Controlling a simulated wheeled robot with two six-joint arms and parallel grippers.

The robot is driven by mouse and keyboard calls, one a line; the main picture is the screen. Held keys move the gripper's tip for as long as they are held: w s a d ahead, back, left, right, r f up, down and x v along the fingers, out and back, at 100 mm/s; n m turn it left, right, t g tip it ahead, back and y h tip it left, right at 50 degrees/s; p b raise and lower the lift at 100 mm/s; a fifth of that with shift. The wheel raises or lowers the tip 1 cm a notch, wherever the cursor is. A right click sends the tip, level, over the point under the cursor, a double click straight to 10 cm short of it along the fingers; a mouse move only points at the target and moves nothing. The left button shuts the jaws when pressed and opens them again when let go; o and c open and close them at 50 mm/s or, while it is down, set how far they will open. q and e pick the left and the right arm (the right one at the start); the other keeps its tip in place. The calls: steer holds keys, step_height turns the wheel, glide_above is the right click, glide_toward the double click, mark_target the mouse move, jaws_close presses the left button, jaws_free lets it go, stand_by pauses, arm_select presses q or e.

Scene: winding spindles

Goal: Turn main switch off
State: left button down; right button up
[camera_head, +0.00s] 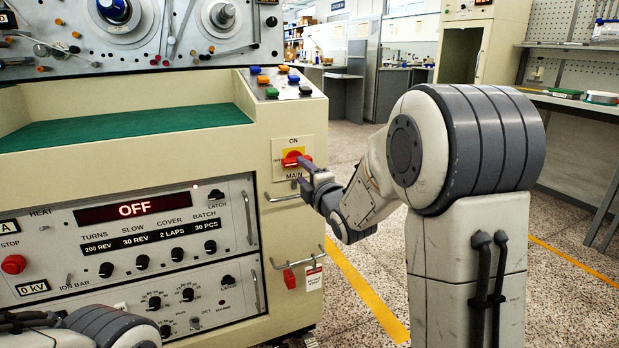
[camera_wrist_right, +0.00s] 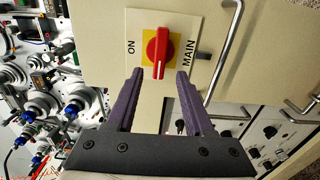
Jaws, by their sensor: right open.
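The main switch is a red rotary handle (camera_head: 292,158) on a yellow plate, on the cream machine's front, between the words ON and MAIN. Its handle lies roughly sideways in the head view. In the right wrist view the red handle (camera_wrist_right: 157,50) stands upright in the picture, with ON to its left and MAIN to its right. My right gripper (camera_head: 304,172) is open at the switch. In the wrist view its fingertips (camera_wrist_right: 160,72) appear on either side of the handle's lower end, with gaps. I cannot tell how deep they reach. My left gripper is out of view.
Coloured push buttons (camera_head: 275,82) sit above the switch. A metal bar handle (camera_head: 282,193) is just below it, close to my right gripper. A hook rail (camera_head: 298,263) with a red tag is lower. The display (camera_head: 133,208) reads OFF. Open floor lies to the right.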

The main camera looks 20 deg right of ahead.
steer(key=s, duration=0.5)
stand_by(0.3)
